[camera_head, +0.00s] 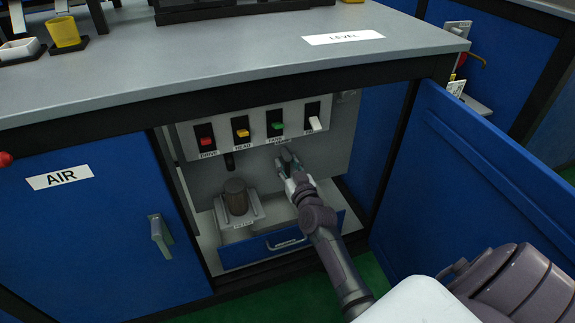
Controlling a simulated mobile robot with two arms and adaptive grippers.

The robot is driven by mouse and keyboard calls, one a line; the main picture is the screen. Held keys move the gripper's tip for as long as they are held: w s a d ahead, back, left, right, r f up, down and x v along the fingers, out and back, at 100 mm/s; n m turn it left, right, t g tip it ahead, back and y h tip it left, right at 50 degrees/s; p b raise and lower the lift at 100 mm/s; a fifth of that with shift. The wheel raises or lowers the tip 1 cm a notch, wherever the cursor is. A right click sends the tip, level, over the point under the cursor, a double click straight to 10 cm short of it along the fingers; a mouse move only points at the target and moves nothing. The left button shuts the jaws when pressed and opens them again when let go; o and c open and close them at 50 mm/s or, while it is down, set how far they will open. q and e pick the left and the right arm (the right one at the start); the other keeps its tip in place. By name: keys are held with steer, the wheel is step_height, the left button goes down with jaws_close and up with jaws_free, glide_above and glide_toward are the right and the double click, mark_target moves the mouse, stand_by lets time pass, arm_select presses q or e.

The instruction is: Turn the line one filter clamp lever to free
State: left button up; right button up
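My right gripper (287,161) reaches into the open cabinet, in front of the grey back panel and just below the green switch. Its fingertips are small and dark, and I cannot tell whether they are apart or closed on something. A dark brown cylinder (236,194), possibly the filter, stands in a grey holder (254,211) to the lower left of the gripper, apart from it. A short dark stub (229,160) hangs above the cylinder. I cannot clearly make out a clamp lever or its position. My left gripper is out of view.
A switch panel (257,143) carries red, yellow, green and white switches above my gripper. A blue drawer (265,248) lies below. The open blue door (470,180) stands right of my forearm. The closed AIR door (100,220) is left; the grey worktop (210,62) overhangs.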

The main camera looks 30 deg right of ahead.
jaws_close()
